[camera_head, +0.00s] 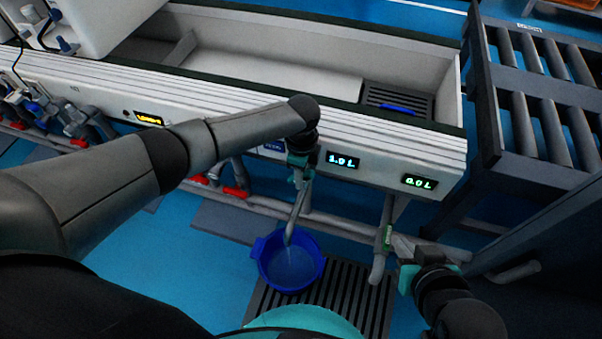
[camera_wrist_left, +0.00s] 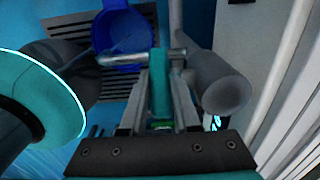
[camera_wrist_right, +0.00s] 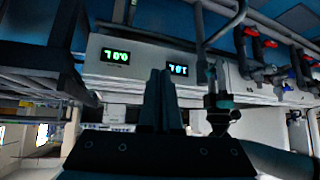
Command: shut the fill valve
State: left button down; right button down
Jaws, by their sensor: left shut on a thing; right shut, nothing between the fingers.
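A grey spout or stream (camera_head: 297,212) runs down from there to a blue bucket (camera_head: 291,266), which holds some water. The bucket also shows in the left wrist view (camera_wrist_left: 121,36).
A long white trough (camera_head: 250,66) has lit displays on its front; one reads 1.0 L (camera_head: 342,160), another 0.0 L (camera_head: 418,182). Red-handled valves (camera_head: 236,191) sit along the pipes on the left. A floor grate (camera_head: 340,295) lies under the bucket. A roller rack (camera_head: 540,90) stands right.

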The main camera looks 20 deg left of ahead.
pick_arm(q)
jog(key=shift+d+y+p, duration=0.15)
jog(key=shift+y+p, duration=0.4)
jog(key=shift+y, duration=1.15)
jog(key=shift+f+y+b, duration=0.1)
jog(key=shift+y+b, duration=0.2)
jog(key=shift+y, duration=0.3)
jog(key=shift+d+y, duration=0.1)
jog(key=shift+y, duration=0.3)
jog(key=shift+y+b, duration=0.7)
jog(key=shift+b, duration=0.3)
jog(key=shift+y+b, duration=0.5)
jog(key=shift+b, duration=0.05)
jog(key=shift+y+b, duration=0.3)
jog(key=shift+b, duration=0.1)
pick_arm(e)
jog(key=w+a+r+t+y, duration=0.1)
jog(key=a+r+t+y, duration=0.1)
jog(key=a+t, duration=0.3)
jog(key=shift+w+a+t+y, duration=0.3)
jog(key=shift+t+y, duration=0.1)
jog(key=shift+y, duration=0.1)
jog(key=shift+r, duration=0.1)
